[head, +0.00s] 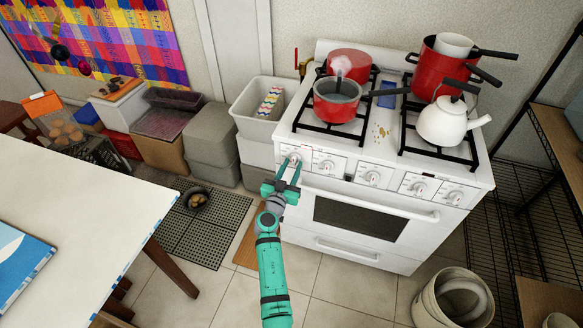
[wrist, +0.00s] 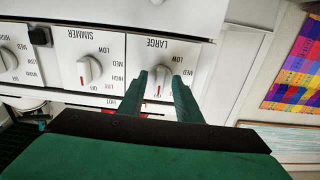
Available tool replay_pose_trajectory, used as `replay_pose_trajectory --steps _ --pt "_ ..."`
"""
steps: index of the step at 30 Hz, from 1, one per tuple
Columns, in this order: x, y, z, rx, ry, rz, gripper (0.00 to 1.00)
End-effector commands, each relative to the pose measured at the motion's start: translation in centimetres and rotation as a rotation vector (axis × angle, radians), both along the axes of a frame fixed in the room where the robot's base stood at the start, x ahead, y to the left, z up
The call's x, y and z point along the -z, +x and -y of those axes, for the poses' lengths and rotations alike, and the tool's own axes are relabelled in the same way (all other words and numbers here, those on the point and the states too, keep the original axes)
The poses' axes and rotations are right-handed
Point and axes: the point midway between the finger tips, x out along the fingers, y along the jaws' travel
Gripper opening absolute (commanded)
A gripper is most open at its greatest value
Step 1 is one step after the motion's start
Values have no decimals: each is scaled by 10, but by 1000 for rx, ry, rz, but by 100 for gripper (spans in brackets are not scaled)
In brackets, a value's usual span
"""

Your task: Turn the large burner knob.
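The white stove (head: 345,245) stands against the wall, with a row of knobs along its front panel. The large burner knob, at the panel's left end in the head view (head: 294,160), is a small white knob. In the wrist view, where the lettering is upside down, this knob (wrist: 158,80) sits under the label LARGE, with a red mark below it. My gripper (head: 289,165) is at this knob. In the wrist view its two green fingers (wrist: 161,88) are spread, one on each side of the knob. I cannot tell whether either finger touches it.
The SIMMER knob (wrist: 88,70) is close beside. Red pots (head: 337,100) and a white kettle (head: 447,122) stand on the burners. A white bin (head: 258,110) is left of the stove; a white table (head: 75,215) is at the left. A bucket (head: 452,298) stands at the lower right.

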Motion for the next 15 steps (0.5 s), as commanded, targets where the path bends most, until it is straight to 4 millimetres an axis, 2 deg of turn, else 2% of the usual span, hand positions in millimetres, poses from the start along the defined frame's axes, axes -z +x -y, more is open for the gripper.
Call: replay_pose_trajectory --steps 5,15 --pt "1 -11 -4 -2 0 0 31" --pt "1 -69 -24 -2 0 0 31"
